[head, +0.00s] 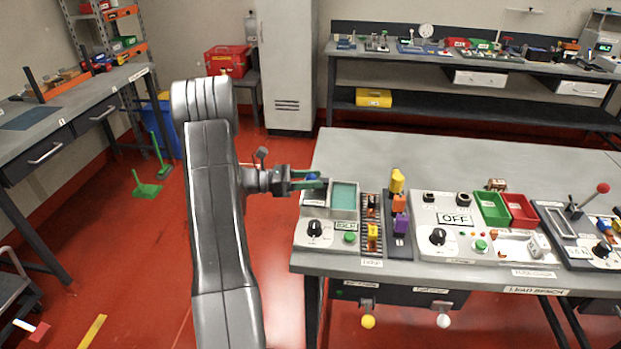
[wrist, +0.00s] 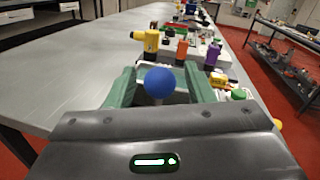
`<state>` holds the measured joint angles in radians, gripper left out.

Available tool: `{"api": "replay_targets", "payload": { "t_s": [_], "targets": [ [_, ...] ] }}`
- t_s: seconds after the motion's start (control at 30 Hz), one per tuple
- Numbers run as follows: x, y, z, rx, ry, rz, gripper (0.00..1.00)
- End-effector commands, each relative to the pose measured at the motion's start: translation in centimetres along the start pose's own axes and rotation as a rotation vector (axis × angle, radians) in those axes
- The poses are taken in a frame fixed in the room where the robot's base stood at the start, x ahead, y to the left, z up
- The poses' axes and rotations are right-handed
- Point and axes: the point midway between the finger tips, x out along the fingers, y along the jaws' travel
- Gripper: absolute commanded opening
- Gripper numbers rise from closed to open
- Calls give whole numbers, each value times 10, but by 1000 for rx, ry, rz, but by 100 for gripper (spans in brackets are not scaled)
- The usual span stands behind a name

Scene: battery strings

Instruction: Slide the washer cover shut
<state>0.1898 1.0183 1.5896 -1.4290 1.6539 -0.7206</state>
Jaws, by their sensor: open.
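The washer is a pale box at the left end of the bench, with an open teal-lined basin (head: 344,196). Its grey cover (head: 314,198) appears to lie to the left of the basin, leaving the basin uncovered; my gripper partly hides it. A blue ball knob (wrist: 160,82) on a short pale stem stands between my fingers in the wrist view. My gripper (head: 308,180) has green fingers and is open, one finger on each side of the knob. Gaps show between the knob and both fingers.
Right of the washer stand a dark rack (head: 372,225) with coloured parts, a yellow tool (head: 397,181) and orange and purple blocks. A black dial (head: 315,228) and green button (head: 350,238) sit in front. The bench behind is clear.

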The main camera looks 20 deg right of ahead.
Motion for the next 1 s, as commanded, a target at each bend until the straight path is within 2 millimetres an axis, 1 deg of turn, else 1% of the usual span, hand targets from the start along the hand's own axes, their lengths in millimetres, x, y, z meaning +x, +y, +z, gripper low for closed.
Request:
{"api": "replay_targets", "payload": {
  "t_s": [0.2,0.37,0.4,0.43,0.47,0.57,0.67,0.9,1.0],
  "targets": [
    [0,0,0,0,0,0,48],
    [0,0,0,0,0,0,17],
    [0,0,0,0,0,0,9],
    [0,0,0,0,0,0,3],
    [0,0,0,0,0,0,0],
    [0,0,0,0,0,0,0],
    [8,-1,0,0,-1,-2,0],
    [55,-11,-2,0,0,-4,0],
    [70,-14,-3,1,-1,-3,0]
  ]
}}
